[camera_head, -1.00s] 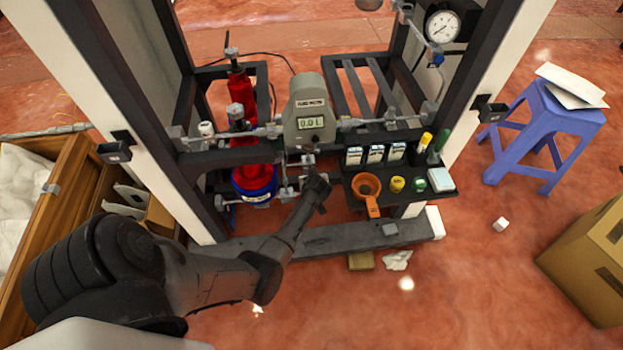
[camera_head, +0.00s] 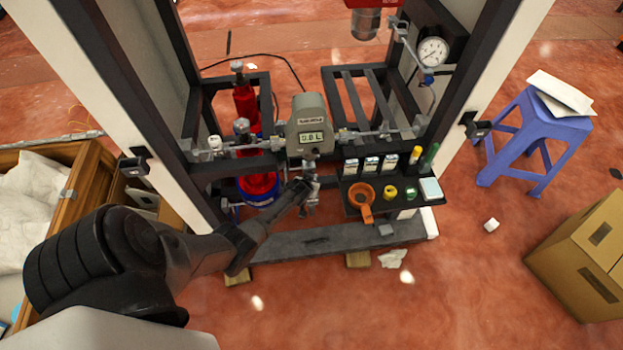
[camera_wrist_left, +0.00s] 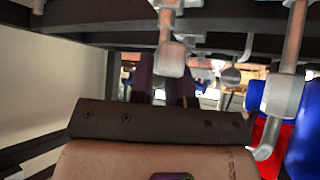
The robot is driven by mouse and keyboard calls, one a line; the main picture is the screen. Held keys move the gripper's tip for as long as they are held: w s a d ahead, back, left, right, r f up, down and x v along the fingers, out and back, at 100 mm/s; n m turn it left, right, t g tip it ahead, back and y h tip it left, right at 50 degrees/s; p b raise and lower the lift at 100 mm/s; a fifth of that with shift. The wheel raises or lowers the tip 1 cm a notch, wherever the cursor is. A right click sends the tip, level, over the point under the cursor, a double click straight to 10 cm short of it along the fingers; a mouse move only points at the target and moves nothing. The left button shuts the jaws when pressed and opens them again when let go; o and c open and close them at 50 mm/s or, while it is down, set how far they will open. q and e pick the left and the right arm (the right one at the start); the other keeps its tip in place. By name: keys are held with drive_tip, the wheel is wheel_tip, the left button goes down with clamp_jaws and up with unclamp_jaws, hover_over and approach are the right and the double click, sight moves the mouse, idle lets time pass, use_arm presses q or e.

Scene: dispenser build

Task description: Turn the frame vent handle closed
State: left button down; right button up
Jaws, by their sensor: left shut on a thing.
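The grey meter (camera_head: 307,124) with a digital display sits on the horizontal pipe of the dark dispenser frame (camera_head: 230,168). Below it hangs a metal fitting (camera_head: 311,195), apparently with the vent handle; the handle itself is too small to make out. My left gripper (camera_head: 303,188) reaches in from the lower left and is at this fitting, shut on a small part that I take to be the vent handle. In the left wrist view the dark fingers (camera_wrist_left: 161,86) point inward beside a metal fitting (camera_wrist_left: 172,58), and what they hold is mostly hidden. My right gripper is out of view.
A red cylinder (camera_head: 245,103) stands left of the meter, with a red and blue vessel (camera_head: 258,187) below. A shelf (camera_head: 350,209) on the right carries an orange funnel (camera_head: 364,194), caps and small boxes. A pressure gauge (camera_head: 433,52) is at upper right.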

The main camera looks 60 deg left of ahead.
use_arm(q)
drive_tip(key=shift+a+m+t+h, duration=0.15)
drive_tip(key=shift+m+t+h, duration=0.2)
drive_tip(key=shift+m, duration=0.25)
drive_tip(key=shift+s+m+h, duration=0.1)
drive_tip(key=shift+m+h, duration=0.35)
drive_tip(key=shift+m, duration=0.05)
drive_tip(key=shift+m+t, duration=0.25)
drive_tip(key=shift+m, duration=0.15)
drive_tip(key=c, duration=1.1)
unclamp_jaws()
drive_tip(key=shift+h, duration=0.3)
